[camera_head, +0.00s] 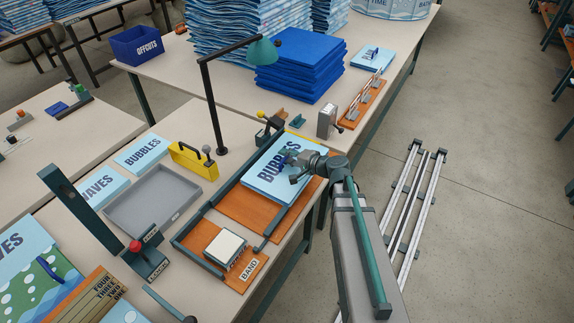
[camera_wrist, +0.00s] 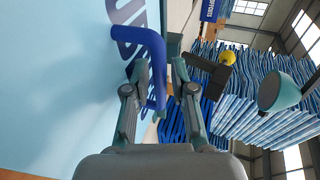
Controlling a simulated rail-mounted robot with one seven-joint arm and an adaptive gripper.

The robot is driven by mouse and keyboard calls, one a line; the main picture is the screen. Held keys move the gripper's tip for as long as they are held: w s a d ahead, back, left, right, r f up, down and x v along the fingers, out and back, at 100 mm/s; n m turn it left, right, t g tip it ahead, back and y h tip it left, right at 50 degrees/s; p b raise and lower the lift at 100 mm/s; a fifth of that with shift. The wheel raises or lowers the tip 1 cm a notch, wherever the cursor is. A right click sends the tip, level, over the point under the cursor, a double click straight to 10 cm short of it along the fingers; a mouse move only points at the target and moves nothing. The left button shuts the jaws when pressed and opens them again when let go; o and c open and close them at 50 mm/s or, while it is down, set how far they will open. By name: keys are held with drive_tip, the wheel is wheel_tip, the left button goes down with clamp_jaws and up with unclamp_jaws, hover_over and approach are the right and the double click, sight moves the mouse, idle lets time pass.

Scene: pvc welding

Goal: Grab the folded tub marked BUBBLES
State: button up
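The folded tub marked BUBBLES (camera_head: 262,187) is a flat light-blue pack with dark letters, lying in the orange wooden fixture at the table's right edge. My gripper (camera_head: 290,160) is over its right part and covers some of the lettering. In the wrist view the folded tub (camera_wrist: 60,90) fills the left side, and a bent blue tube-like handle (camera_wrist: 152,48) stands out from it. The handle passes between the fingers of my gripper (camera_wrist: 160,68). The fingers look apart, with a gap at the right one; contact at the left one is unclear.
A second BUBBLES sheet (camera_head: 140,153) lies left of a yellow holder (camera_head: 193,160). A grey tray (camera_head: 152,200), a BAND fixture (camera_head: 250,270) and a green lamp (camera_head: 263,51) stand nearby.

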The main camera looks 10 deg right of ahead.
clamp_jaws()
drive_tip(key=shift+r, duration=0.15)
idle(0.4)
